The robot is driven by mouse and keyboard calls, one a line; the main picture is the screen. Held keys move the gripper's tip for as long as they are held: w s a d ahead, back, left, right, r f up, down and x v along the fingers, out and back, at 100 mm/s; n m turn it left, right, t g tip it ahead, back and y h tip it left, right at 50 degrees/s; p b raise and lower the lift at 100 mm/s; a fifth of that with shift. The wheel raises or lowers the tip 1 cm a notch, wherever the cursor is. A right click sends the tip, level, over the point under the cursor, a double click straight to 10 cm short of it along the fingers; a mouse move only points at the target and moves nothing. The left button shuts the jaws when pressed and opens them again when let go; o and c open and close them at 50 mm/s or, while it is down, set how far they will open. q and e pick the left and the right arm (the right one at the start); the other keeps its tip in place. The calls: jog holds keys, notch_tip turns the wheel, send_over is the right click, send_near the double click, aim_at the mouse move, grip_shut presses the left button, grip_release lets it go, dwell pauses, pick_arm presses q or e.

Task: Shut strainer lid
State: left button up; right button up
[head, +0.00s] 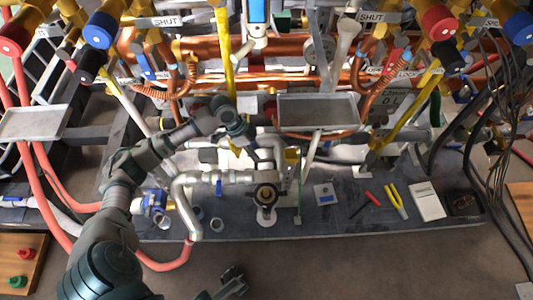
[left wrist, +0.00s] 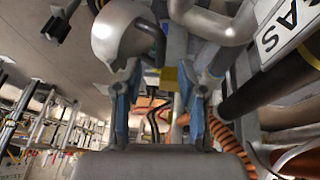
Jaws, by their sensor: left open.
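My left gripper (head: 242,145) reaches in from the left, above the grey pipework in the middle of the head view. In the left wrist view its two blue-padded fingers (left wrist: 160,112) stand apart with nothing held between them. A dark round fitting with a tan centre (head: 266,196) sits on the pale pipework below and right of the gripper; it may be the strainer, but I cannot tell its lid for certain. In the left wrist view, a pale rounded body (left wrist: 120,35) with a dark curved bar lies just beyond the left finger. A dark gripper-like part (head: 230,284), probably my right gripper, shows at the bottom edge.
Copper pipes, yellow pipes and valves with red and blue caps crowd the back. A grey tray-like panel (head: 318,110) stands right of my left gripper. The floor in front is mostly clear.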

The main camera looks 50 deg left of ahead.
aim_at(262, 160)
pick_arm(q)
jog(key=x, duration=0.1)
jog(key=b+x, duration=0.1)
jog(key=x, duration=0.3)
jog(key=shift+s+a+f+b, duration=0.1)
jog(key=shift+a+b, duration=0.3)
jog(key=shift+d, duration=0.15)
jog(key=shift+d+r, duration=0.2)
jog(key=shift+d, duration=0.05)
jog(key=shift+a+f, duration=0.1)
jog(key=shift+a, duration=0.05)
grip_shut()
